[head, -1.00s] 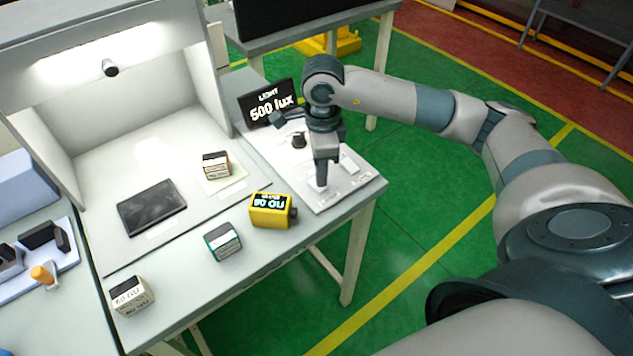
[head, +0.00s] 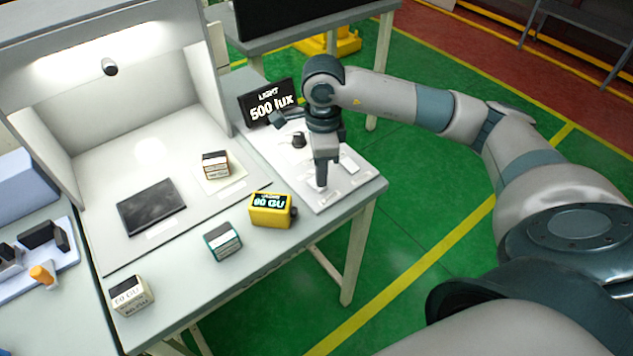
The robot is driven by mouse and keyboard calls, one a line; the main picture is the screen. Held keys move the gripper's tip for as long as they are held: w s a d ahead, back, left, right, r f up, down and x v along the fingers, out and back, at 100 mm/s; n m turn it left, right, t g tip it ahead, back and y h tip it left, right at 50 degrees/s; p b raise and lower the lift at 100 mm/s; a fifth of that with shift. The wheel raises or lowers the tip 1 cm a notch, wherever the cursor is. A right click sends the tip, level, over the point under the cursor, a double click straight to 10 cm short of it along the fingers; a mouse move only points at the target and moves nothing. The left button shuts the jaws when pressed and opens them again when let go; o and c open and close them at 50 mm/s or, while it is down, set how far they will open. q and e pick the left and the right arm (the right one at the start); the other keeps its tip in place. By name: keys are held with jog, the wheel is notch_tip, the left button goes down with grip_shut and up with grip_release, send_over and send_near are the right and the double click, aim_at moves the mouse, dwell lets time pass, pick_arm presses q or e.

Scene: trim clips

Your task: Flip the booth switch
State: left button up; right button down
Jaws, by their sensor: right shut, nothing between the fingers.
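The light booth (head: 60,125) stands on the table at the left, and its lamp glows white. A light grey control panel (head: 345,192) lies on the table to the right of the booth. It carries a black knob (head: 299,140) and pale parts. My right gripper (head: 321,186) points down at the panel, shut and empty, with its tips at or just above a small white part. The tips hide most of that part, and I cannot tell whether they touch it. A black display (head: 268,103) behind the panel reads "LIGHT 500 lux". My left gripper is not in view.
A yellow meter (head: 270,210) sits at the table's front edge near the panel. Small blocks stand at the teal-sided one (head: 223,241), the cream one (head: 131,295) and inside the booth (head: 215,164). A dark plate (head: 151,207) lies on the booth floor.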

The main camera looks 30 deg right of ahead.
jog(key=shift+s+d+f+b, duration=0.1)
jog(key=shift+d+f+b, duration=0.2)
jog(key=shift+f+b, duration=0.5)
jog(key=shift+d+f, duration=0.2)
jog(key=shift+f, duration=0.2)
jog(key=shift+s+d+f+b, duration=0.1)
jog(key=shift+d+f+b, duration=0.1)
jog(key=shift+f+b, duration=0.35)
jog(key=shift+r, duration=0.2)
jog(key=shift+w+a+r+p, duration=0.1)
jog(key=shift+a+r+p, duration=0.25)
jog(key=shift+r, duration=0.8)
jog(key=shift+w+a+r+p, duration=0.15)
jog(key=shift+r+p, duration=0.45)
jog(key=shift+r, duration=0.5)
jog(key=shift+s+a+r+p, duration=0.1)
jog(key=shift+a+r+p, duration=0.25)
jog(key=shift+r, duration=0.8)
jog(key=shift+d+r+p, duration=0.2)
jog(key=shift+r+p, duration=0.15)
jog(key=shift+r, duration=0.1)
